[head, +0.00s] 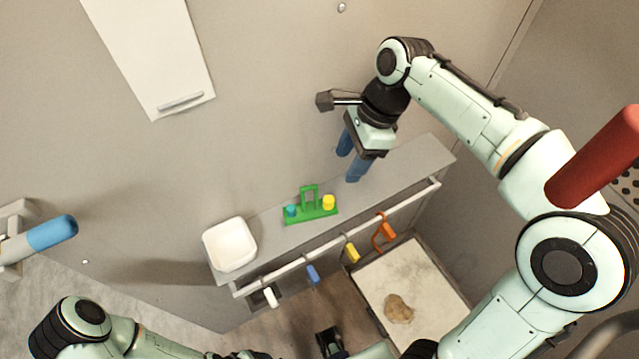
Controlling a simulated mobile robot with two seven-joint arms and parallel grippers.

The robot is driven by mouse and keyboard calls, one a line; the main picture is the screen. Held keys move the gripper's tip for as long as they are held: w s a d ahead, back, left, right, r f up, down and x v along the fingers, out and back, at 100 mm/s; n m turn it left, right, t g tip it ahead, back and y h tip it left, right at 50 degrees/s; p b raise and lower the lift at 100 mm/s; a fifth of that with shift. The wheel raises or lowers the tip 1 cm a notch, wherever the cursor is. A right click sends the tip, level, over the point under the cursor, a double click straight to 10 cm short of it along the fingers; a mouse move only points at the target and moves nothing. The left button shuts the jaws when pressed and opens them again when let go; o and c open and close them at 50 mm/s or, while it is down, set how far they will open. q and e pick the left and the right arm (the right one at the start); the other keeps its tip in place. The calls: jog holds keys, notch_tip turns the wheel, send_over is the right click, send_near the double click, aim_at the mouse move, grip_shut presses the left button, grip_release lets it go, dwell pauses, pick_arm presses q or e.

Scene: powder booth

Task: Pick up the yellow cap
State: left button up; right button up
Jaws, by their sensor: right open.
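The yellow cap (328,202) sits at the right end of a small green rack (312,214) with an upright loop handle. The rack stands on a narrow grey shelf (275,222). A teal cap (291,211) sits at the rack's left end. My right gripper (349,162) is open, with its blue fingers apart and nothing seen between them. It is above and to the right of the yellow cap, apart from it. My left arm shows along the bottom edge, but its fingers are out of view.
A white square bowl (230,244) stands at the shelf's left end. A rail (330,246) along the shelf front carries white, blue, yellow and orange hanging items. Below is a pale tray (440,300) with a brown lump (398,309). A white panel (150,55) is on the wall.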

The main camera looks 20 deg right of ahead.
jog(key=b, duration=0.1)
send_over(329, 199)
jog(key=s+d, duration=0.1)
jog(key=d, duration=0.1)
notch_tip(329, 199, down, 7)
jog(key=x, duration=0.1)
jog(key=b+x, duration=0.1)
jog(key=x, duration=0.3)
jog(key=shift+w+a+f, duration=0.1)
jog(key=shift+w+f, duration=0.05)
jog(key=shift+w, duration=0.1)
pick_arm(q)
jog(key=f, duration=0.1)
jog(key=s+f, duration=0.1)
jog(key=shift+s+f, duration=0.25)
jog(key=shift+f, duration=0.05)
pick_arm(e)
grip_shut()
